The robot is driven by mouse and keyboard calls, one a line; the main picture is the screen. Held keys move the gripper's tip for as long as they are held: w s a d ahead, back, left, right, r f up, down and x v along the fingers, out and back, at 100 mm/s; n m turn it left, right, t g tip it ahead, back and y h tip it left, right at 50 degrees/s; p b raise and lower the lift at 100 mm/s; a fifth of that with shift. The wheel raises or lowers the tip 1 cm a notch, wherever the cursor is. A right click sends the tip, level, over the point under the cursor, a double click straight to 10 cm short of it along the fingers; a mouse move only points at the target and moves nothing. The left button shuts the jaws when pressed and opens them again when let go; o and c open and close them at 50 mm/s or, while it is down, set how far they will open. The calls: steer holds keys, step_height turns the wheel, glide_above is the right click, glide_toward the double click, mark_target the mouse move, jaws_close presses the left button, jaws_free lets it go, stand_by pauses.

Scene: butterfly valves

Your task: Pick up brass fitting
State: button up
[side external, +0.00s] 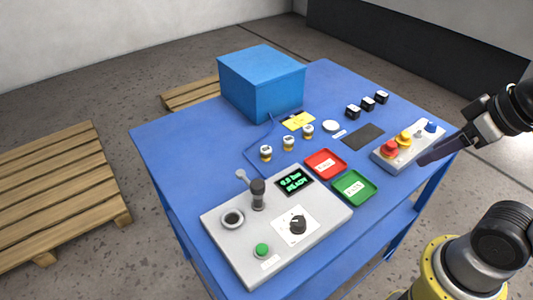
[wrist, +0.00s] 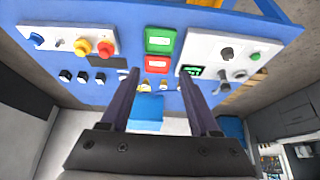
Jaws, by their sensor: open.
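My gripper (side external: 426,159) is open and empty at the right side of the table, above the small button box and well away from the fittings. Its two dark fingers stand apart in the wrist view (wrist: 159,77).
A grey console (side external: 225,250) with a lever stands at the front. Beside it lie a red tray (side external: 326,164) and a green tray (side external: 354,187). A button box (side external: 408,147) stands right, several black parts (side external: 368,103) behind, and a big blue box (side external: 262,82) at the back.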

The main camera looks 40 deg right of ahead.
steer(key=shift+o, duration=0.3)
steer(key=w+a+r+m+g, duration=0.1)
steer(key=w+a+r+m, duration=0.1)
steer(key=w+r+m, duration=1.15)
steer(key=m+g, duration=0.5)
glide_above(267, 148)
steer(key=f, duration=2.7)
steer(key=shift+w+a+f, duration=0.25)
steer(key=shift+w+a, duration=0.05)
steer(key=shift+w, duration=0.05)
steer(key=shift+s+d+f, duration=0.1)
steer(key=shift+s+f, duration=0.05)
steer(key=shift+f, duration=0.85)
steer(key=shift+s+d+f, duration=0.1)
steer(key=shift+f, duration=0.85)
steer(key=shift+s+d+f, duration=0.1)
steer(key=shift+s+f, duration=0.05)
steer(key=shift+f, duration=0.85)
